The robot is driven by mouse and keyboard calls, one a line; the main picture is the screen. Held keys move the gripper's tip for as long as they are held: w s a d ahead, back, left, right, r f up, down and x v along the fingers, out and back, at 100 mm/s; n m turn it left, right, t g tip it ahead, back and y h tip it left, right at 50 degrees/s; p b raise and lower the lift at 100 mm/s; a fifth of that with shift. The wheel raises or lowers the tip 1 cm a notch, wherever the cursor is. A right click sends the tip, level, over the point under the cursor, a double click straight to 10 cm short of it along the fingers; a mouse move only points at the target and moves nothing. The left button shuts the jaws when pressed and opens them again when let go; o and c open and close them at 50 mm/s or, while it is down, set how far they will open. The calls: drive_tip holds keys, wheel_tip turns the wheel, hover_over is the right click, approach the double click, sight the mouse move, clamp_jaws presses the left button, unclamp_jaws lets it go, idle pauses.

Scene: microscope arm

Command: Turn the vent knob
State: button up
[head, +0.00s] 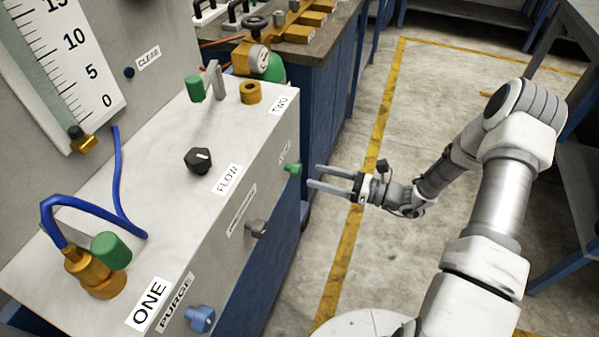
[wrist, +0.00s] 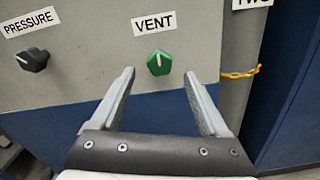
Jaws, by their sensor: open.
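The vent knob (wrist: 159,62) is a small green knob with a white pointer line on the front face of the grey box, under a label reading VENT (wrist: 162,22). Its pointer stands close to upright in the wrist view. In the head view the knob (head: 293,169) is at the right end of the front face. My gripper (head: 312,175) is open and empty, pointing at the front face with its tips close to the knob. In the wrist view the knob shows between and beyond the two fingers (wrist: 159,85); I see no contact.
The dark pressure knob (wrist: 32,60) is left of the vent knob. A blue purge knob (head: 200,319) is nearer on the same face, and a black flow knob (head: 198,160) is on top. A yellow tie (wrist: 240,73) is to the right. The floor beside my arm is clear.

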sight(301, 171)
drive_tip(key=b+x, duration=0.1)
drive_tip(key=x, duration=0.5)
drive_tip(key=shift+a, duration=0.15)
drive_tip(key=shift+c, duration=0.2)
clamp_jaws()
